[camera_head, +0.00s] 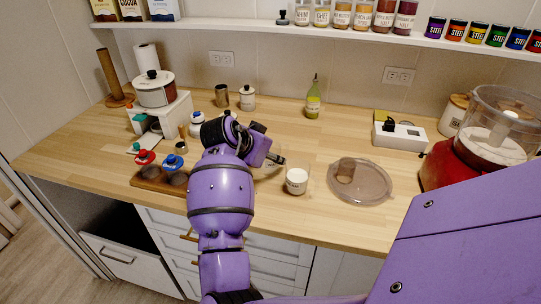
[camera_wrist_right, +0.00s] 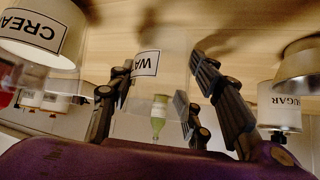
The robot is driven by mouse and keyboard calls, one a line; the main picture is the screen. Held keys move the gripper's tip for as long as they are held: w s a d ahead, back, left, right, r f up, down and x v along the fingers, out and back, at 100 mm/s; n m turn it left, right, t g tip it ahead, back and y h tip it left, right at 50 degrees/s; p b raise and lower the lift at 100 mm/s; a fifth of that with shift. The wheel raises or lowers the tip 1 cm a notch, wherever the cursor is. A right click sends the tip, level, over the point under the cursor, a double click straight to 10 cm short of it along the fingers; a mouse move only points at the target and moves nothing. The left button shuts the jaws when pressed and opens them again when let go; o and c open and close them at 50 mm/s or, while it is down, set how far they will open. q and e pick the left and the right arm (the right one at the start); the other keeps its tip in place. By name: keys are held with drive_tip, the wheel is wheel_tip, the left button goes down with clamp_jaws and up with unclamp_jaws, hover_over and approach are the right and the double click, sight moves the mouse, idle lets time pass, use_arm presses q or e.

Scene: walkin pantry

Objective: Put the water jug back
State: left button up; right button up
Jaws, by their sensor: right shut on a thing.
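My right gripper (camera_head: 262,150) is over the middle of the counter, seen mostly from behind its purple arm. In the right wrist view the fingers (camera_wrist_right: 165,100) stand on either side of a clear water jug with a white label (camera_wrist_right: 147,63) reading "WA", and are shut on it. In the head view only a pale, clear part of the jug (camera_head: 268,172) shows beside the gripper; the rest is hidden. I cannot tell whether its base touches the counter. My left gripper is not in view.
A white cream cup (camera_head: 297,180) stands close right of the jug, with a clear lid (camera_head: 359,181) beyond it. A green bottle (camera_head: 313,98) and sugar jar (camera_head: 248,98) stand behind. A wooden tray (camera_head: 160,180) lies left; a red food processor (camera_head: 470,155) stands right.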

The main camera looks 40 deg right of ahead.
drive_tip(key=shift+w+a+r, duration=0.15)
drive_tip(key=shift+a, duration=0.15)
drive_tip(key=o, duration=1.3)
drive_tip(key=shift+f, duration=0.2)
drive_tip(key=shift+r, duration=0.3)
drive_tip(key=v, duration=1.1)
drive_tip(key=shift+a+r, duration=0.25)
